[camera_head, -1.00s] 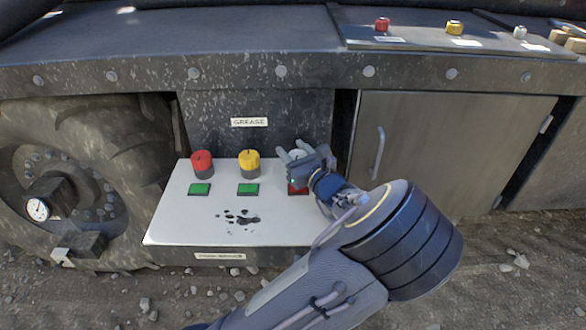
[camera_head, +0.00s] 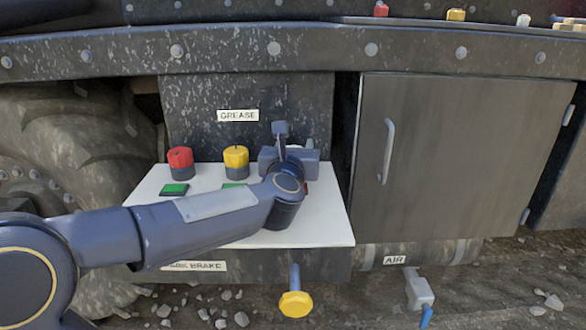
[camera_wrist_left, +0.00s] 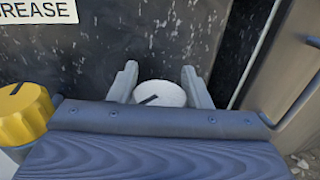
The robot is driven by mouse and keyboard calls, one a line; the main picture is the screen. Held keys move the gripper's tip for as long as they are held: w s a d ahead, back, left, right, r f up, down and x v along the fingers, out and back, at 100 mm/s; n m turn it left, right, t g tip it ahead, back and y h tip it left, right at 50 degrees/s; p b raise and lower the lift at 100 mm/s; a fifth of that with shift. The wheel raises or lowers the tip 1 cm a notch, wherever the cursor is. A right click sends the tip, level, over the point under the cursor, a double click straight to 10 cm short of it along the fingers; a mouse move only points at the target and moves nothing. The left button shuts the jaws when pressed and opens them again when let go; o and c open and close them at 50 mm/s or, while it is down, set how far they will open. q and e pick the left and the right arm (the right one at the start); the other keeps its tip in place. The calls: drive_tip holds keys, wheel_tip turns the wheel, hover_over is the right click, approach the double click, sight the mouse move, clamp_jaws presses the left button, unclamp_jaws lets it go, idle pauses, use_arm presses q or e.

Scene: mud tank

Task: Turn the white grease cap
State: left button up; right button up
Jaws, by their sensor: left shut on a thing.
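The white grease cap (camera_wrist_left: 160,94) shows in the left wrist view as a round white top with a short dark line across it. My left gripper (camera_wrist_left: 162,88) is shut on it, one finger on each side. In the head view my left gripper (camera_head: 288,158) is over the right end of the white panel (camera_head: 330,225), and it hides the cap there. The yellow cap (camera_head: 236,157) stands left of it, with the red cap (camera_head: 180,160) further left. A green square (camera_head: 174,190) lies in front of the red cap. My right gripper is not in view.
A GREASE label (camera_head: 238,115) is on the dark wall behind. A cabinet door (camera_head: 450,150) with a handle (camera_head: 387,150) stands to the right. A yellow knob (camera_head: 295,303) sticks out below the panel, left of the AIR fitting (camera_head: 418,288).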

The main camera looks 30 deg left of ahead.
use_arm(q)
drive_tip(key=m+h+b, duration=0.1)
drive_tip(key=h, duration=0.1)
drive_tip(key=m+t+h+b, duration=0.1)
drive_tip(key=h, duration=0.1)
drive_tip(key=shift+d+f+m, duration=0.15)
drive_tip(key=shift+m, duration=0.25)
drive_tip(key=m+h, duration=0.1)
drive_tip(key=h, duration=0.2)
drive_tip(key=shift+d+m+b, duration=0.3)
drive_tip(key=shift+m+b, duration=0.1)
drive_tip(key=shift+m+h, duration=0.6)
drive_tip(key=shift+h, duration=0.4)
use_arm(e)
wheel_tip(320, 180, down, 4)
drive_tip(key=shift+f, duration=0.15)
use_arm(q)
drive_tip(key=shift+m+h, duration=0.3)
drive_tip(key=shift+h, duration=0.2)
drive_tip(key=o, duration=0.7)
drive_tip(key=shift+w, duration=0.1)
